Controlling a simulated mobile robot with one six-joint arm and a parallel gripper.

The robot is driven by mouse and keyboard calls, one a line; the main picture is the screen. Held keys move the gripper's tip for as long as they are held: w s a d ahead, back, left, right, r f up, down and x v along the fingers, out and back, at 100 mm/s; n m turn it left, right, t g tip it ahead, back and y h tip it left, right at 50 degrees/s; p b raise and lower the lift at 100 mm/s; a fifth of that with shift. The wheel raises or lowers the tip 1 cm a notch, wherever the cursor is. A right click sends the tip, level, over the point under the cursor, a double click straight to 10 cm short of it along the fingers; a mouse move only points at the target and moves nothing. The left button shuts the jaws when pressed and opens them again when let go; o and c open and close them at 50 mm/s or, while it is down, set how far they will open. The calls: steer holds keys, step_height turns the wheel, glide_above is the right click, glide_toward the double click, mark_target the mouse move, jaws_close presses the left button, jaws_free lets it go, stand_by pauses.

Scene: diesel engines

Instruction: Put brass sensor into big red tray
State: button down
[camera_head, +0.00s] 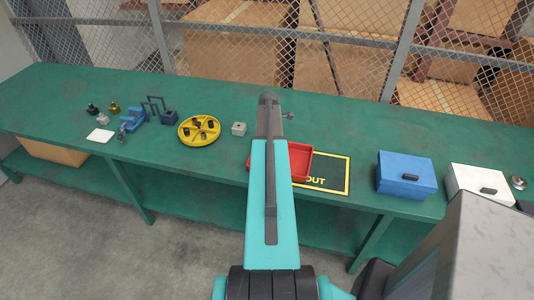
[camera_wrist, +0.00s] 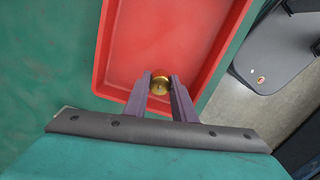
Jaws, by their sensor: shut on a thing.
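The brass sensor (camera_wrist: 160,87) shows in the wrist view as a small round golden piece between the two fingers of my gripper (camera_wrist: 160,81). My gripper is shut on it. The big red tray (camera_wrist: 178,35) lies below, and the sensor appears over its near part. I cannot tell the height above the tray floor. In the head view the red tray (camera_head: 301,161) is partly hidden behind my arm. The fingers and the held sensor are not visible there. The visible part of the tray looks empty.
The tray overlaps a yellow-outlined mat (camera_head: 335,182) marked OUT on the green bench (camera_head: 340,125). A blue box (camera_head: 405,174) and a white box (camera_head: 480,184) stand to the right. A yellow round tray (camera_head: 199,130), a small grey block (camera_head: 239,129) and several small parts are to the left.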

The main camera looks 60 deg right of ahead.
steer(key=shift+w+d, duration=0.25)
steer(key=shift+d, duration=0.35)
steer(key=shift+f, duration=0.15)
steer(key=shift+f+p, duration=1.05)
steer(key=shift+f, duration=0.6)
steer(key=shift+f, duration=0.15)
steer(key=c, duration=1.5)
jaws_free()
steer(key=shift+r+b, duration=2.1)
steer(key=shift+r, duration=4.05)
